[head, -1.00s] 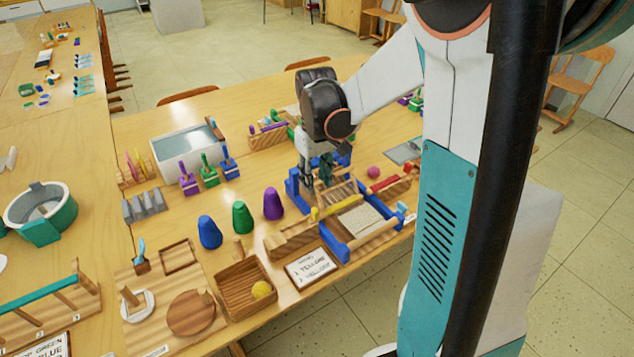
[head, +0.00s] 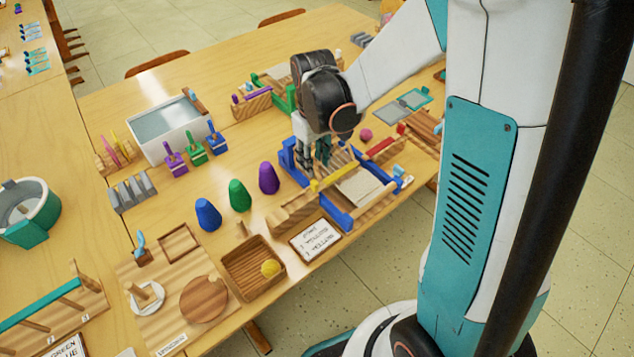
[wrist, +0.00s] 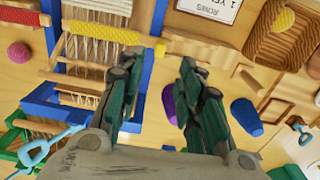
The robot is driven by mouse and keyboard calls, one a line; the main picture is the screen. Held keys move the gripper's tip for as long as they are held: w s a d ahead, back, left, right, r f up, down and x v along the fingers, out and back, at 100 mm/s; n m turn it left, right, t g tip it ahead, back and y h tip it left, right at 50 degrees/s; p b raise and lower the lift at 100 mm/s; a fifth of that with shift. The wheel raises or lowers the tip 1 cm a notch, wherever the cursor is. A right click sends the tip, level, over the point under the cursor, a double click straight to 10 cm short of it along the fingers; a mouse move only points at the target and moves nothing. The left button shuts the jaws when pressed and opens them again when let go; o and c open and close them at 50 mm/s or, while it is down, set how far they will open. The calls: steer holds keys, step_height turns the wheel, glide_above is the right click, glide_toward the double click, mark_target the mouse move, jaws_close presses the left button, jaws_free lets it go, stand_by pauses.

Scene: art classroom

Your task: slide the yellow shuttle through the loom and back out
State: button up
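The loom (head: 352,223) has a blue frame and pale warp threads, and stands at the table's front edge in the head view. The yellow shuttle (head: 333,178) lies across the loom; in the wrist view the shuttle (wrist: 102,31) is a yellow bar with its right end by the frame's blue side (wrist: 155,25). My gripper (head: 313,165) is above the loom's far left part. In the wrist view my gripper (wrist: 155,72) is open and empty, its dark green fingers apart, with the shuttle's end just beyond the tips. Contact with the loom cannot be told.
A red shuttle (head: 384,146) lies to the right on a wooden rest. Purple (head: 269,178), green (head: 240,195) and blue (head: 207,214) cones stand left of the loom. A wooden tray with a yellow ball (head: 270,268) and a card (head: 314,241) are in front.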

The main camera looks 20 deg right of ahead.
mark_target(314, 182)
step_height(314, 182, down, 10)
steer(key=b, duration=0.3)
steer(key=shift+r, duration=0.15)
jaws_close()
